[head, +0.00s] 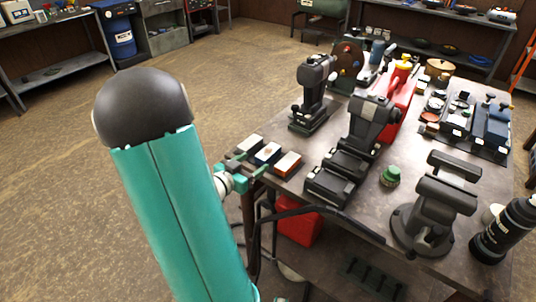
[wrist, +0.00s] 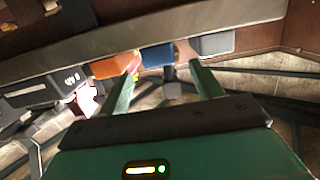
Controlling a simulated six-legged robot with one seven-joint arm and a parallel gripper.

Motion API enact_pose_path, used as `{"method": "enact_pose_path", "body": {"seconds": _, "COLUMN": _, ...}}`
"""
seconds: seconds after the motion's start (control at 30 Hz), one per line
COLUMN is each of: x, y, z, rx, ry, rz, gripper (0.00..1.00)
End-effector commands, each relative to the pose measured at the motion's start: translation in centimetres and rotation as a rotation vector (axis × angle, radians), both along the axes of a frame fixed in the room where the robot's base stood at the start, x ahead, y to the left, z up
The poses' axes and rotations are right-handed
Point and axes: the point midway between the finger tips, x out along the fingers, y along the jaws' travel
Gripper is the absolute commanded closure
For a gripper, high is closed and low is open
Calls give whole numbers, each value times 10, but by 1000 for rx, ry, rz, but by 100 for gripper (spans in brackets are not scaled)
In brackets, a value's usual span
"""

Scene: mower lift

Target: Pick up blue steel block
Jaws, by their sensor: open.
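The blue steel block (wrist: 157,56) stands at the table's edge in the wrist view, between an orange block (wrist: 112,66) and a grey block (wrist: 213,43). In the head view the blue block (head: 268,153) is the middle one of the row, with a pale top. My gripper (wrist: 160,59) is open, with one fingertip on each side of the blue block. I cannot tell whether the fingertips touch it. In the head view my gripper (head: 252,167) is at the table's left edge, partly hidden by my arm.
The neighbouring blocks leave narrow gaps. The table (head: 345,222) also carries black presses (head: 312,92), a vise (head: 434,205), a green-capped item (head: 390,176) and a black bottle (head: 507,229). A red container (head: 299,227) is below the table. Open floor lies to the left.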

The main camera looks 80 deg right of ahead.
Motion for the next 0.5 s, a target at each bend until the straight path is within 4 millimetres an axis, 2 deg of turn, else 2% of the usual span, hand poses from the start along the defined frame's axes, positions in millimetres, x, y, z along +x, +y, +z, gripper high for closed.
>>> {"method": "enact_pose_path", "body": {"seconds": 0.27, "x": -11, "y": -23, "z": -4, "rx": 0, "ry": 0, "rz": -3, "gripper": 35}}
{"method": "enact_pose_path", "body": {"seconds": 0.5, "x": -24, "y": -54, "z": -9, "rx": 1, "ry": 1, "rz": -1, "gripper": 35}}
